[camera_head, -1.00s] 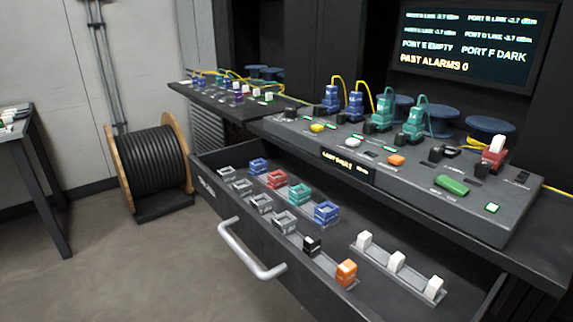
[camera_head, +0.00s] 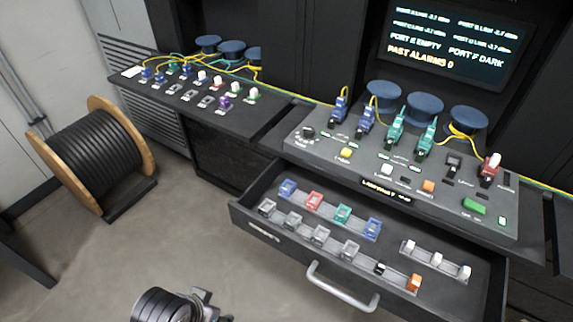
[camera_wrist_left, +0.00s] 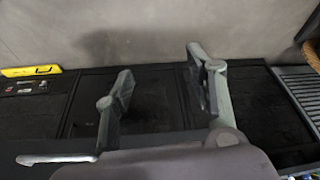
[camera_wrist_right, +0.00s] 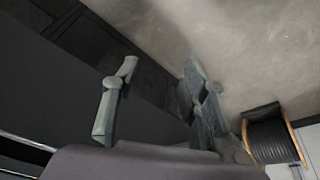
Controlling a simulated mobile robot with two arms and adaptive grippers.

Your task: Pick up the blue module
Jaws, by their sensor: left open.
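In the head view the open drawer (camera_head: 262,232) holds two blue modules, one at the back left (camera_head: 287,187) and one farther right (camera_head: 372,228). A red module (camera_head: 314,200) and a green module (camera_head: 343,213) sit between them in the same row. Two more blue modules (camera_head: 339,106) stand on the console (camera_head: 325,148) with yellow cables. My left gripper (camera_wrist_left: 160,85) is open and empty in its wrist view, above the floor and dark panels. My right gripper (camera_wrist_right: 155,80) is open and empty in its wrist view. Neither gripper touches a module.
The drawer also holds grey holders (camera_head: 320,235), an orange block (camera_head: 414,283) and white blocks (camera_head: 437,259). Its handle (camera_head: 340,290) sticks out in front. A side bench (camera_head: 255,118) carries small coloured modules. A cable reel (camera_head: 92,155) stands on the floor at left.

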